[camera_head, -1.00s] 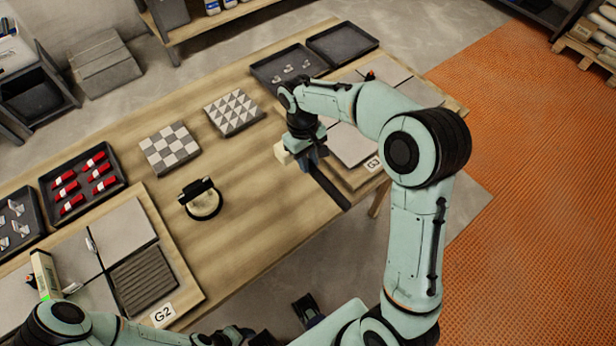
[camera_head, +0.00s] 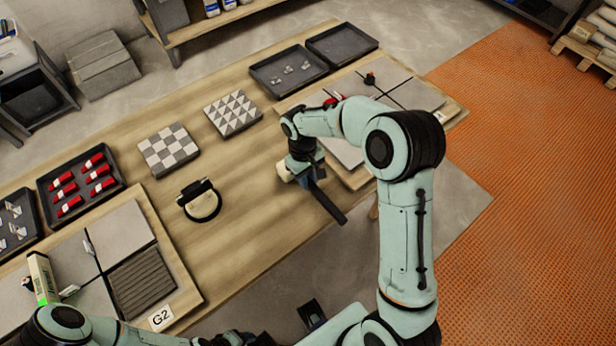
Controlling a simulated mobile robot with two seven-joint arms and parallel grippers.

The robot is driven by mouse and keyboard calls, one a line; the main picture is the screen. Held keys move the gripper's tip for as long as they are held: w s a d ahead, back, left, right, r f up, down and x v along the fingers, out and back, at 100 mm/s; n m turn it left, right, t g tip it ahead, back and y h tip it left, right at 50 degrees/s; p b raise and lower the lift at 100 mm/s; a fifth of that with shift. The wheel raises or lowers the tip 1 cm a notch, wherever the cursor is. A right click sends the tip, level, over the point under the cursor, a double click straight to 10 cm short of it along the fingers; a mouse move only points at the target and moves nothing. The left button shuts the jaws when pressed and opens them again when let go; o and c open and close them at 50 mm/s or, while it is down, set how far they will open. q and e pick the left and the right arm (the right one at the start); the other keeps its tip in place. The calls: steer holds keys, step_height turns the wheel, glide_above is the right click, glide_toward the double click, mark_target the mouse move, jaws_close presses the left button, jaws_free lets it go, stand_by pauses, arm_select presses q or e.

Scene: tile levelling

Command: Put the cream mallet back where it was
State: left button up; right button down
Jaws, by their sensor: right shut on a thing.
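The cream mallet has a cream head (camera_head: 283,172) and a long dark handle (camera_head: 328,205). It is at the right part of the table, beside the right tile board. My right gripper (camera_head: 304,177) is shut on the mallet, close behind its head, and partly hides it. The handle points towards the lower right, and its end reaches past the table's front edge in the picture. I cannot tell whether the mallet touches the table. My left arm shows at the lower left, but its gripper is not in view.
A round cream tool with a dark handle (camera_head: 203,204) stands mid-table. Two patterned tiles (camera_head: 168,150) (camera_head: 233,113) lie behind it. Trays (camera_head: 48,208) (camera_head: 262,82) line the back. Wood between tool and mallet is clear.

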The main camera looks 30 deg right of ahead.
steer(key=c, duration=1)
jaws_free()
steer(key=shift+f, duration=0.1)
steer(key=shift+r, duration=0.25)
steer(key=r, duration=0.4)
steer(key=w+r+p, duration=0.1)
steer(key=r, duration=0.2)
steer(key=w+r, duration=0.1)
steer(key=r, duration=0.3)
steer(key=shift+a+r+p, duration=0.1)
steer(key=shift+r+p, duration=0.2)
steer(key=shift+r, duration=0.05)
steer(key=shift+s+f, duration=0.1)
